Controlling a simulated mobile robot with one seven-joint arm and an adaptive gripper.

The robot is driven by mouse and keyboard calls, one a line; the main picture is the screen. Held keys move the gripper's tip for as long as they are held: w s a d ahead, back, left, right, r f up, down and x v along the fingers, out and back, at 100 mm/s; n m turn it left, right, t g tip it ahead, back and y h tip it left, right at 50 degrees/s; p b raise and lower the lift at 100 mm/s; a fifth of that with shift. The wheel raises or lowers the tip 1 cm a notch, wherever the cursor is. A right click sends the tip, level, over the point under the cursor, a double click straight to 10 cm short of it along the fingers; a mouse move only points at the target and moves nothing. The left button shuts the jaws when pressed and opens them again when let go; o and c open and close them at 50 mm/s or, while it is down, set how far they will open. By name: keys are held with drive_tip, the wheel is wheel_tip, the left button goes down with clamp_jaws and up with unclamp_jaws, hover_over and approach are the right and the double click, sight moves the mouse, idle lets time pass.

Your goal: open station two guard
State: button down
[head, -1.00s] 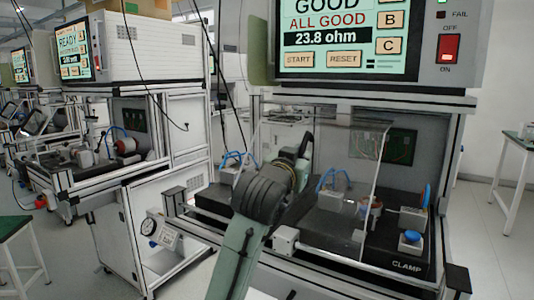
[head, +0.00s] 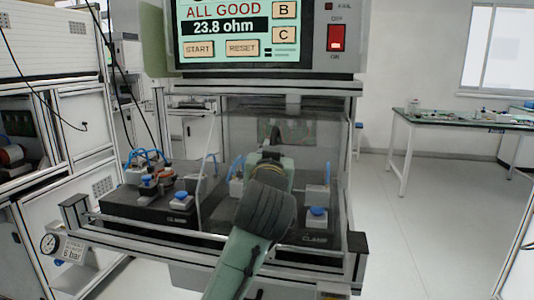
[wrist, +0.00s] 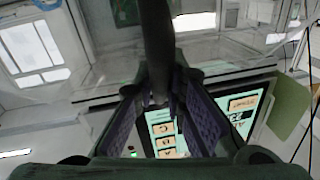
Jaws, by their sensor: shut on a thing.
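The clear guard panel (head: 225,200) stands at the front of the bench and covers the right fixture, with its slanting left edge between the fixtures. The left fixture (head: 150,205) is uncovered. The right fixture, with a blue knob (head: 317,212), shows through the panel. In the wrist view, my gripper (wrist: 162,105) has its two purple-padded fingers on either side of a dark upright bar (wrist: 154,45), apparently the guard's handle, and is shut on it. In the head view my arm's wrist hides the fingers and the bar.
Above the bench a screen (head: 235,47) reads ALL GOOD, 23.8 ohm, beside a red switch (head: 337,38). A gauge (head: 49,243) is at lower left. A table (head: 460,119) stands at the back right, with open floor before it.

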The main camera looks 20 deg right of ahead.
drive_tip(key=shift+s+d, duration=0.15)
drive_tip(key=shift+d, duration=0.1)
drive_tip(key=c, duration=1.6)
unclamp_jaws()
drive_tip(key=shift+c, duration=0.2)
drive_tip(key=shift+s+a, duration=0.15)
drive_tip(key=v, duration=1.1)
drive_tip(key=shift+s, duration=0.3)
drive_tip(key=shift+a, duration=0.15)
